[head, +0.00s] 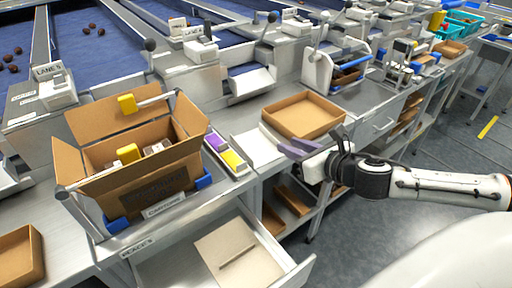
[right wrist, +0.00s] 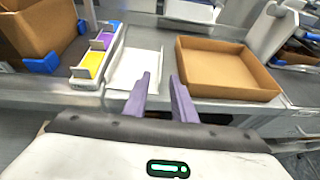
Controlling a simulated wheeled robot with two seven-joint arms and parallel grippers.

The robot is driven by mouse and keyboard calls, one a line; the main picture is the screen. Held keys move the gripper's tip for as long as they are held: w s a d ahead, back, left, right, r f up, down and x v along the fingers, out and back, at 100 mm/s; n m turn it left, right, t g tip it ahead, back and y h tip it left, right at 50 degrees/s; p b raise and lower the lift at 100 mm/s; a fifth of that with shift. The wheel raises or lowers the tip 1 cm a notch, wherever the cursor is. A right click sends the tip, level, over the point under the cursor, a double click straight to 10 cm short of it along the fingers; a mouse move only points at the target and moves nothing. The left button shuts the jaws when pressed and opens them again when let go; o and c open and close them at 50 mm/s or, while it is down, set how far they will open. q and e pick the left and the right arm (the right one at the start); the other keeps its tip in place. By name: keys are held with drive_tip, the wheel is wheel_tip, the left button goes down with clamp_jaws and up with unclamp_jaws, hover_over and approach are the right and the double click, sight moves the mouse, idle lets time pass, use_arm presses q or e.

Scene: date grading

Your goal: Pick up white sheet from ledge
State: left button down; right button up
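The white sheet (head: 257,147) lies flat on the grey ledge between the coloured-block holder and a shallow cardboard tray. It also shows in the right wrist view (right wrist: 137,66), just ahead and to the left of my fingers. My right gripper (head: 285,146) has purple fingers spread apart with nothing between them; it also shows in the right wrist view (right wrist: 160,80). In the head view its fingertips overlap the sheet's right edge; I cannot tell whether they touch it. My left gripper is not in view.
The shallow cardboard tray (head: 303,98) sits right of the sheet. The holder with purple and yellow blocks (head: 230,158) and an open carton (head: 150,188) stand to the left. An open drawer (head: 290,276) juts out below, holding a beige board.

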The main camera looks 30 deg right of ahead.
sight(259, 147)
drive_tip(key=shift+x, duration=3.2)
clamp_jaws()
